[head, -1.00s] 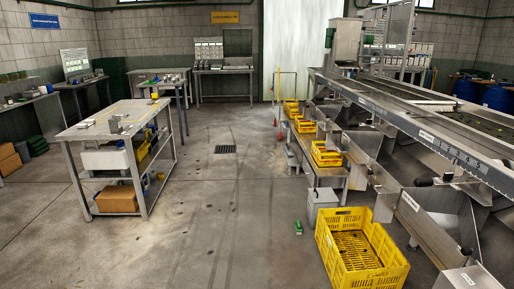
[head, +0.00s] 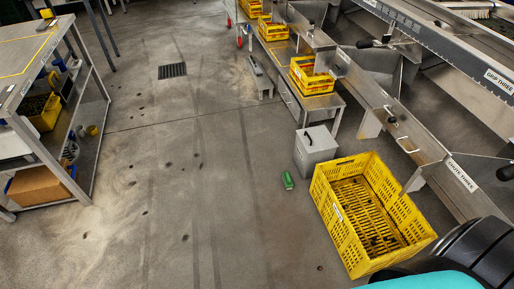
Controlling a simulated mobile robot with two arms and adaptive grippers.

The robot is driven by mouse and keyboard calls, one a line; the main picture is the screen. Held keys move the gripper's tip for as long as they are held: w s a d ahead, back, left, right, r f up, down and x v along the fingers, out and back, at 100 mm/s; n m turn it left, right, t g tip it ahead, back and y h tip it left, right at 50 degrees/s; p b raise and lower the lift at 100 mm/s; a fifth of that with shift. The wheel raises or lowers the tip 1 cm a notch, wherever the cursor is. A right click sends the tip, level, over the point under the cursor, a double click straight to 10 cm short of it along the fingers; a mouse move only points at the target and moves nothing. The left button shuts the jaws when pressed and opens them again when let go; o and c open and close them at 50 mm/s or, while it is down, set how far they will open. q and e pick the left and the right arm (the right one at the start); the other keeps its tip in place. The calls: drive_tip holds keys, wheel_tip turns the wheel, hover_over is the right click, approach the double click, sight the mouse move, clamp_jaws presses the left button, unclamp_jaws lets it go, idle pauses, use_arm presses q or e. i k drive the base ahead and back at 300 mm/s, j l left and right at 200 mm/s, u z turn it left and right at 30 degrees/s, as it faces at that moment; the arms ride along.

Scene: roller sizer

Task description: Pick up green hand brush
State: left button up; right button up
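The green hand brush (head: 288,180) lies on the concrete floor in the head view, right of the middle. It is small and seen from above at a distance. It lies just left of the large yellow crate and in front of a grey metal box, apart from both. Neither gripper shows. A dark and teal part at the lower right corner seems to be part of my own arm or body.
The large yellow crate (head: 326,206) stands on the floor at the right. The grey metal box (head: 316,148) stands behind it. The sizer with chutes (head: 436,150) fills the right side. A metal workbench (head: 92,130) stands at the left. The floor between is clear, with a drain grate (head: 172,71).

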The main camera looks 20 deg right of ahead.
sight(287, 179)
drive_tip(key=i+z, duration=0.2)
drive_tip(key=i, duration=0.25)
drive_tip(key=i+j+z, duration=0.25)
drive_tip(key=i, duration=0.2)
drive_tip(key=i+j+z, duration=0.2)
drive_tip(key=i, duration=0.25)
drive_tip(key=i+j+z, duration=0.2)
drive_tip(key=i, duration=0.2)
